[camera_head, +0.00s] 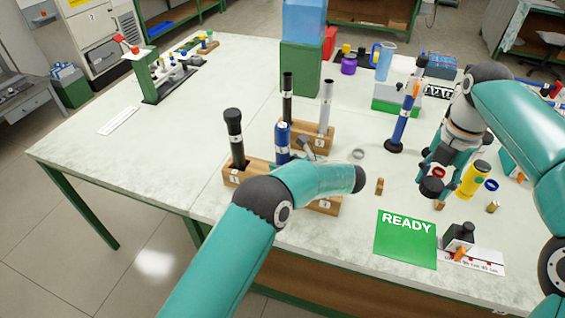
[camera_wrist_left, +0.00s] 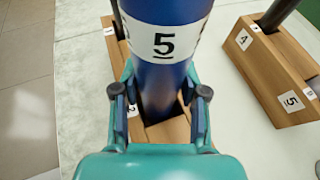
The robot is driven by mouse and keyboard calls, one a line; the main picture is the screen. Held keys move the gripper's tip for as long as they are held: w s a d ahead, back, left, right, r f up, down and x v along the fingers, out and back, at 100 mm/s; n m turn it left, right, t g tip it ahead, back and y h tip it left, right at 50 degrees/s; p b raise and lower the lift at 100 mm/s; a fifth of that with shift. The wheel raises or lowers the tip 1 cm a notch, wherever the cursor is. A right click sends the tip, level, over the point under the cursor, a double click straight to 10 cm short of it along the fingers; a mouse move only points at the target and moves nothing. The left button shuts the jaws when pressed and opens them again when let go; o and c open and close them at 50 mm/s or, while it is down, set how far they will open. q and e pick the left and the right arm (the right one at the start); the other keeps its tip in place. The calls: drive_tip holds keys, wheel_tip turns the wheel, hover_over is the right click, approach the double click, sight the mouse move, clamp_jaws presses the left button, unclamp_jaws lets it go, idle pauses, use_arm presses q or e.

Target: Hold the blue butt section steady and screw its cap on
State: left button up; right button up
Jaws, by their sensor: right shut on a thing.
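The blue butt section (camera_head: 283,143) stands upright in a hole of the front wooden rack (camera_head: 232,176). In the left wrist view the blue butt section (camera_wrist_left: 160,75) carries a white label with a 5. My left gripper (camera_wrist_left: 160,105) has its fingers spread on either side of it, low down near the rack; I see no clear grip. In the head view my left forearm hides part of the rack. My right gripper (camera_head: 437,182) is over the right of the table, shut on a small dark round piece that looks like the cap (camera_head: 432,188); fingers partly hide it.
A back wooden rack (camera_head: 318,142) holds a black rod and a grey rod. A black-topped rod (camera_head: 236,135) stands left of the blue section. The left tabletop is mostly clear.

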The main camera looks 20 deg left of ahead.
use_arm(q)
clamp_jaws()
drive_tip(key=shift+r, duration=0.1)
drive_tip(key=shift+r, duration=0.4)
use_arm(e)
drive_tip(key=shift+f, duration=0.1)
use_arm(q)
wheel_tip(320, 180, up, 19)
drive_tip(key=shift+r+b, duration=0.1)
drive_tip(key=shift+b, duration=0.3)
use_arm(e)
drive_tip(key=shift+f, duration=0.3)
use_arm(q)
drive_tip(key=shift+c, duration=0.3)
unclamp_jaws()
clamp_jaws()
